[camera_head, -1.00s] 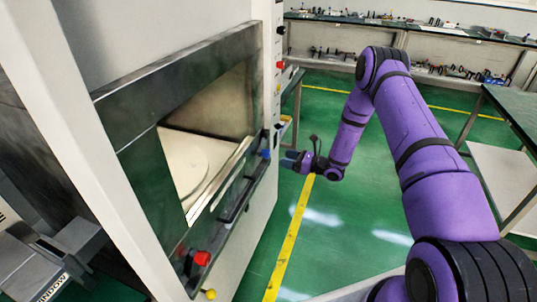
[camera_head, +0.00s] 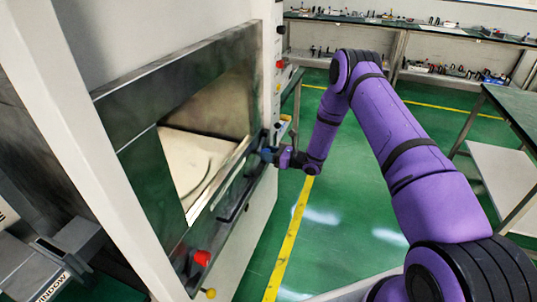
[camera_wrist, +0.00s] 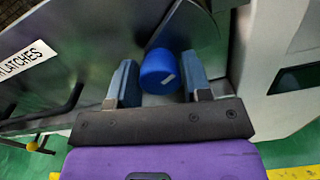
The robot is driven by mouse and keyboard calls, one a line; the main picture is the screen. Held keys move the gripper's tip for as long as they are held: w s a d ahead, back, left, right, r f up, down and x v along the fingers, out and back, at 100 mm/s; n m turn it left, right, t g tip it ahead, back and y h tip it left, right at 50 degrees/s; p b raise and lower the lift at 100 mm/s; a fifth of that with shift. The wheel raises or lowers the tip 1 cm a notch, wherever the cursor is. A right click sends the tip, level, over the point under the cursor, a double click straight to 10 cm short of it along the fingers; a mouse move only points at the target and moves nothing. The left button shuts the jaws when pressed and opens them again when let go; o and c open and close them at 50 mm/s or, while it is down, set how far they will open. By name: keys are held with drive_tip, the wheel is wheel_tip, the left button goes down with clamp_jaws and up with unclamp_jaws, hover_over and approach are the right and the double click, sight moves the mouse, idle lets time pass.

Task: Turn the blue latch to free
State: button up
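The blue latch (camera_wrist: 160,73) shows a round blue end with a small white mark, in the middle of the wrist view. In the head view the blue latch (camera_head: 267,155) is on the right edge of the machine's open front. My gripper (camera_head: 277,156) is right at it, coming from the right. In the wrist view my gripper (camera_wrist: 158,63) is open, with one blue-grey finger on each side of the latch end. I see no clear grip on it. The latch's base is hidden behind its end.
A red knob (camera_head: 202,258) and a yellow knob (camera_head: 209,294) sit lower on the machine's front. A dark bar (camera_head: 232,212) runs along that edge. Green floor right of the machine is clear.

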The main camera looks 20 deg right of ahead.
drive_tip(key=c, duration=0.5)
drive_tip(key=shift+o, duration=0.2)
drive_tip(key=shift+m, duration=0.4)
drive_tip(key=m, duration=0.3)
drive_tip(key=shift+d+m, duration=0.15)
drive_tip(key=shift+m, duration=0.15)
drive_tip(key=m, duration=0.3)
drive_tip(key=shift+m, duration=0.3)
drive_tip(key=m, duration=0.5)
drive_tip(key=shift+m, duration=0.3)
drive_tip(key=shift+f+m, duration=0.1)
drive_tip(key=shift+m, duration=2.1)
